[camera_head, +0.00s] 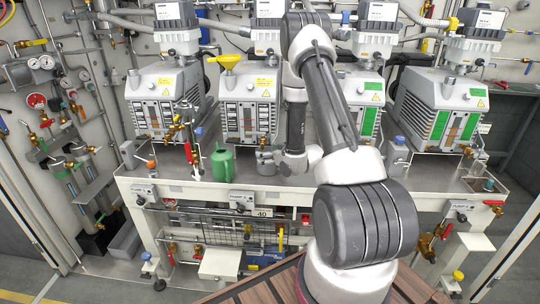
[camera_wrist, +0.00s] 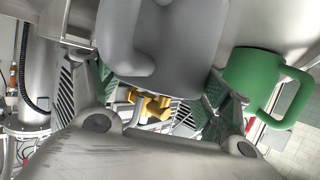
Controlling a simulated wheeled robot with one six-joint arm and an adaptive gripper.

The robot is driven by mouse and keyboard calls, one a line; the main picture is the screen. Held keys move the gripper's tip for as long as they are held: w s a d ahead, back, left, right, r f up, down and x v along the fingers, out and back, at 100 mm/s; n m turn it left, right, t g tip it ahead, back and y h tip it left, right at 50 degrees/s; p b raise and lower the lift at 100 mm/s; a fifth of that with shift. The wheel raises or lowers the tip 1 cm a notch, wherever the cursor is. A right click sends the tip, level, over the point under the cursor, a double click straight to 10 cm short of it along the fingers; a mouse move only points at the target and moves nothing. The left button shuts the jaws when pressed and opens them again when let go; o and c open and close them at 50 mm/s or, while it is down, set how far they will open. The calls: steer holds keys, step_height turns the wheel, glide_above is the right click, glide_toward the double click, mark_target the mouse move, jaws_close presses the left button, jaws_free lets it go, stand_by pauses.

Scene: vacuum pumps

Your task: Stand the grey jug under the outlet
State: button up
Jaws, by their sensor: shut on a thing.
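The grey jug (camera_wrist: 190,50) fills the upper middle of the wrist view, with its handle side toward me. My gripper (camera_wrist: 160,88) is shut on it, one finger on each side. In the head view the grey jug (camera_head: 266,164) is at the bench's front edge, left of my wrist, partly hidden by my arm. I cannot tell whether its base touches the bench. A brass fitting (camera_wrist: 150,105) shows below the jug in the wrist view; I cannot tell whether it is the outlet.
A green jug (camera_head: 222,164) stands on the bench (camera_head: 190,186) just left of the grey one, and also shows in the wrist view (camera_wrist: 250,78). Several grey pumps line the back. A red-handled brass valve (camera_head: 187,150) rises left of the green jug.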

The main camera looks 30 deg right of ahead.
steer(key=shift+f, duration=0.1)
steer(key=o, duration=1.1)
steer(key=v, duration=1.2)
steer(key=shift+f, duration=0.1)
